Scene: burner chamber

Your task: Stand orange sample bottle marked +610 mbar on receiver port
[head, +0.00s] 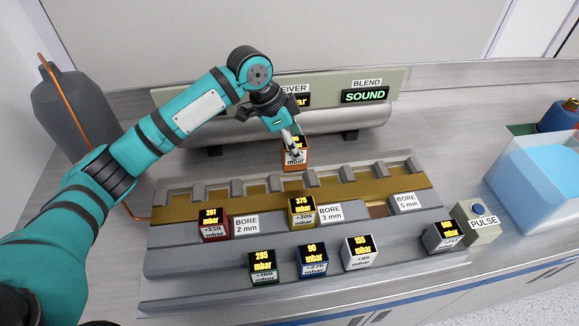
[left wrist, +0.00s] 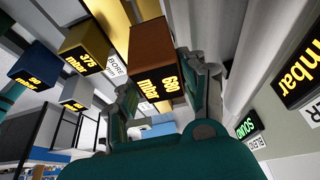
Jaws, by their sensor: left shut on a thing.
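The orange sample bottle (head: 295,160) is a small block with a dark top display and a white label, partly covered by my fingers; I cannot read its full label. My left gripper (head: 291,143) is shut on it from above, in front of the grey receiver cylinder (head: 345,119) and behind the stepped rack. In the left wrist view the orange-brown bottle (left wrist: 155,60) sits between the fingers (left wrist: 163,92), its display reading about 600 mbar. The receiver sign is partly hidden by my arm, and I cannot make out the receiver port. My right gripper is not in view.
The rack (head: 160,256) carries red (head: 213,225), yellow (head: 301,213), green (head: 264,268), blue (head: 313,261), white (head: 360,253) and dark grey (head: 443,237) bottles. A PULSE button box (head: 480,222) stands right. A grey jug (head: 75,110) stands left. A SOUND display (head: 366,96) is behind.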

